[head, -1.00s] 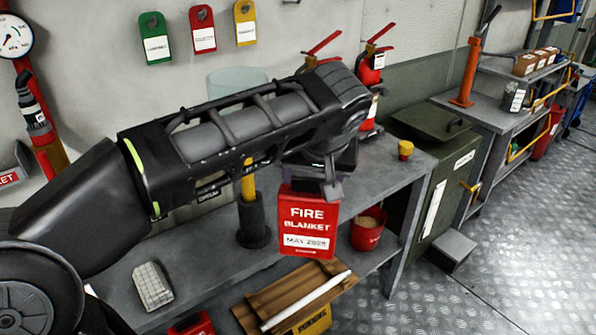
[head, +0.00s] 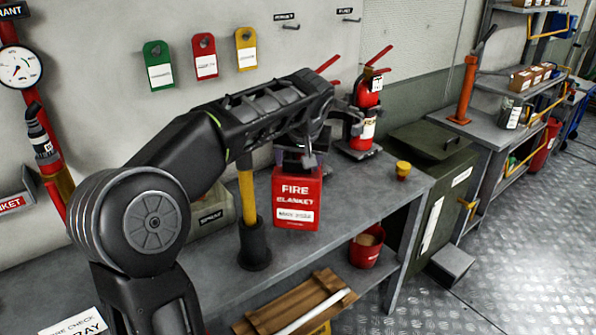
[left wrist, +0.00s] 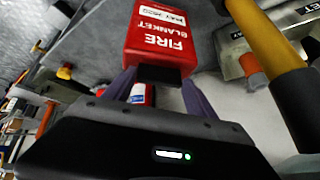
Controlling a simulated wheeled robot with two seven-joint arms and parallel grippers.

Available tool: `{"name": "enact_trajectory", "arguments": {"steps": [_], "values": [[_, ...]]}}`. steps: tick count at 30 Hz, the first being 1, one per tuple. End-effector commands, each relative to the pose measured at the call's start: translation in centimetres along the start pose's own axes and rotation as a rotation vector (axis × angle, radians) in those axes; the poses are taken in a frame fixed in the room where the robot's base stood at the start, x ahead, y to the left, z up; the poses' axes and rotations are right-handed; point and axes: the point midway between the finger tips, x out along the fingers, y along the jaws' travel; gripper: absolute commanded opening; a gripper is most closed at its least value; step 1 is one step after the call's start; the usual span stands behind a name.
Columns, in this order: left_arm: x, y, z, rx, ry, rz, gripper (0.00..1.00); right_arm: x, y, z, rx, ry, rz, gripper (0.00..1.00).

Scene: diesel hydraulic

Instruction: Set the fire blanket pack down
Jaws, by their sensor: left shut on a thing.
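The fire blanket pack (head: 297,200) is a red box with white "FIRE BLANKET" lettering and a white date label. My left gripper (head: 300,158) is shut on its top end and holds it upright over the front part of the grey workbench (head: 345,190). In the left wrist view the pack (left wrist: 163,40) shows upside down between the fingers (left wrist: 160,82). Whether its bottom touches the bench top cannot be told. My right gripper is not in view.
A yellow-handled tool in a black holder (head: 254,245) stands just left of the pack. Fire extinguishers (head: 366,120) stand behind to the right. Bench top between pack and pot is clear. A red bucket (head: 366,246) is below.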

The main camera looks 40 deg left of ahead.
Motion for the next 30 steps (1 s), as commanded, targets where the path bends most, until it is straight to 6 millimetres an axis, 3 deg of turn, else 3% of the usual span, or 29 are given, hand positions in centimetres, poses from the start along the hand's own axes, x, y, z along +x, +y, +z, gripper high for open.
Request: {"name": "enact_trajectory", "arguments": {"steps": [5,13,25,26,30], "values": [[0.1,0.0,0.1,0.0,0.002,0.0,0.0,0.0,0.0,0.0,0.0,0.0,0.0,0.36],[2.7,0.4,1.7,-0.001,0.001,-0.001,0.0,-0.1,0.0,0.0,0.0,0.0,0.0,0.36],[3.2,0.6,2.0,-0.001,0.003,0.001,0.0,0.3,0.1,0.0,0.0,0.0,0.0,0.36],[3.1,0.5,2.0,0.0,0.0,0.0,0.67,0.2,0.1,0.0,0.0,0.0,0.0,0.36],[3.1,0.5,2.0,0.0,0.0,0.0,0.79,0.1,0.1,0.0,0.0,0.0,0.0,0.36]]}}
